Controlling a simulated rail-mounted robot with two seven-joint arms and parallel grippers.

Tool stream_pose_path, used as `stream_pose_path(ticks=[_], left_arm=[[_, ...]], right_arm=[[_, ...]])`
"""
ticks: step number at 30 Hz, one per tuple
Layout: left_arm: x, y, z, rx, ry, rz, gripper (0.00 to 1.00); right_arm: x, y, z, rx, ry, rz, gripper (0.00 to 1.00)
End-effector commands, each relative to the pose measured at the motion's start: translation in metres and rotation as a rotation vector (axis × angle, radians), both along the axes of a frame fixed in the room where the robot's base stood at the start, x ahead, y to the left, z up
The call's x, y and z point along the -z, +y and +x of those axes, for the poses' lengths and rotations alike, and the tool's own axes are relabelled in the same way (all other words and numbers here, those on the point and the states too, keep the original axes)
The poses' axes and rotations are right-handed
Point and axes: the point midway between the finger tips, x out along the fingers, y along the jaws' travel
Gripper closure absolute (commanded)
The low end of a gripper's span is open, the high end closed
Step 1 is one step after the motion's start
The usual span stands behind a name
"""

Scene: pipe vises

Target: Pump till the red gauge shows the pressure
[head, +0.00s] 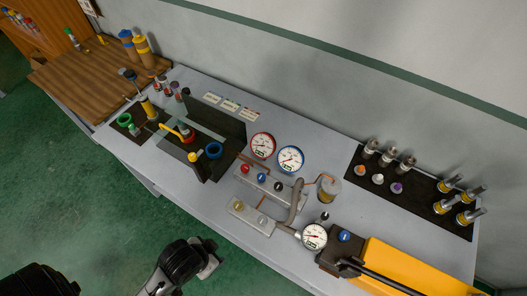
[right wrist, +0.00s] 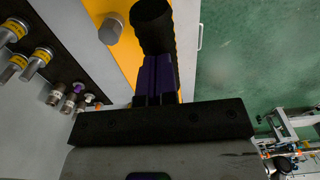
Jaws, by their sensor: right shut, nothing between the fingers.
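The red-rimmed gauge (head: 263,145) stands on the bench beside a blue-rimmed gauge (head: 290,158); its reading is too small to tell. A yellow pump (head: 395,262) with a black lever (head: 372,278) lies at the lower right, the lever running out of the frame. A third gauge (head: 314,236) sits next to the pump. My right gripper (right wrist: 157,60) is shut and empty, its purple fingers at a black grip (right wrist: 152,26) over the yellow pump body (right wrist: 115,42); contact is unclear. A part of my left arm with its gripper (head: 208,262) shows in front of the bench, fingers unclear.
A valve block with coloured knobs (head: 262,180) and piping stands beside the gauges. A dark mat with fittings (head: 350,165) lies at the right. A dark-framed clear shield (head: 222,130) and several rings are at the left. Green floor lies in front.

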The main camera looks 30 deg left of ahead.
Motion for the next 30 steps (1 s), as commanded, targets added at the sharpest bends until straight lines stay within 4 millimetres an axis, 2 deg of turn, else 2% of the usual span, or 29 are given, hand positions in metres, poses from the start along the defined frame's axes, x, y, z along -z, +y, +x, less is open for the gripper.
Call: stream_pose_path(ticks=[8,24,30], left_arm=[[0.002,-0.002,0.000,-0.004,0.000,-0.007,0.41],[0.033,-0.003,0.000,-0.008,0.000,-0.012,0.41],[0.034,-0.001,0.000,-0.003,0.000,-0.005,0.41]], right_arm=[[0.004,0.000,0.000,0.000,0.001,0.000,1.00],[0.044,-0.009,0.000,0.000,0.001,0.000,1.00],[0.046,-0.010,0.000,0.001,0.001,-0.001,1.00]])
